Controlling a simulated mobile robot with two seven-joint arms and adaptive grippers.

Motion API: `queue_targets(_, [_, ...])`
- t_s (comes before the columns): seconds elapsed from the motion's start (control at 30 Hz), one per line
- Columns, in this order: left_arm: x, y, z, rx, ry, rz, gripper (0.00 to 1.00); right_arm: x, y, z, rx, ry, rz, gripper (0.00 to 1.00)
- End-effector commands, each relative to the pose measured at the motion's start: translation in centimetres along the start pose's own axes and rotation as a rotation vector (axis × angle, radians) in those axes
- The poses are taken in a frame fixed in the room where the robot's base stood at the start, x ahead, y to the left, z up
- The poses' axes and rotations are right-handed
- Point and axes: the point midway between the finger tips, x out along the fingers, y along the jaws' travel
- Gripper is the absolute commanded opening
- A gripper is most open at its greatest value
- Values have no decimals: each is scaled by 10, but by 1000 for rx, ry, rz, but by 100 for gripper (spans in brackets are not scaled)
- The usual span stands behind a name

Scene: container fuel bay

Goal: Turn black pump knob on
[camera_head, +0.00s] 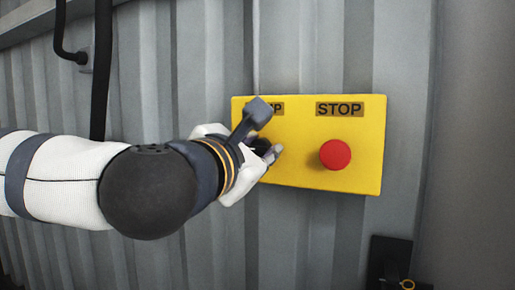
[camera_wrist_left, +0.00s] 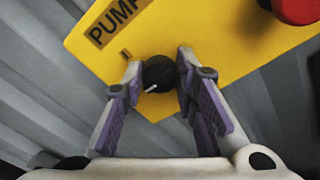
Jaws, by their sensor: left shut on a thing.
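The black pump knob (camera_wrist_left: 158,74) sits on the yellow control box (camera_head: 364,183), under the PUMP label. In the left wrist view it is between the two fingertips of my left gripper (camera_wrist_left: 158,72), which is shut on it. Its white pointer line slants toward the lower left of that view. In the head view my left gripper (camera_head: 268,152) reaches the box from the left, and the gripper and wrist hide most of the knob and part of the PUMP label. My right gripper is in neither view.
A red stop button (camera_head: 335,154) sticks out of the box to the right of the knob, under a STOP label (camera_head: 340,109). The box is on a grey corrugated wall (camera_head: 300,50). A black cable (camera_head: 101,70) hangs at the upper left. A dark fitting (camera_head: 390,262) is at the lower right.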

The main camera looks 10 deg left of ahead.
Motion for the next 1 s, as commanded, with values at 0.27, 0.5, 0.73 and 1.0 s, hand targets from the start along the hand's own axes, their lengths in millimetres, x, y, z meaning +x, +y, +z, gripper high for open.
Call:
queue_targets(0.27, [-1,1,2,61,-5,4,0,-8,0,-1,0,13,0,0])
queue_targets(0.5, [-2,3,6,234,-15,12,0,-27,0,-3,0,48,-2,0])
queue_targets(0.73, [-2,3,6,452,-25,22,0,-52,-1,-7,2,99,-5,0])
queue_targets(1.0, [-2,3,6,700,-35,33,0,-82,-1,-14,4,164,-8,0])
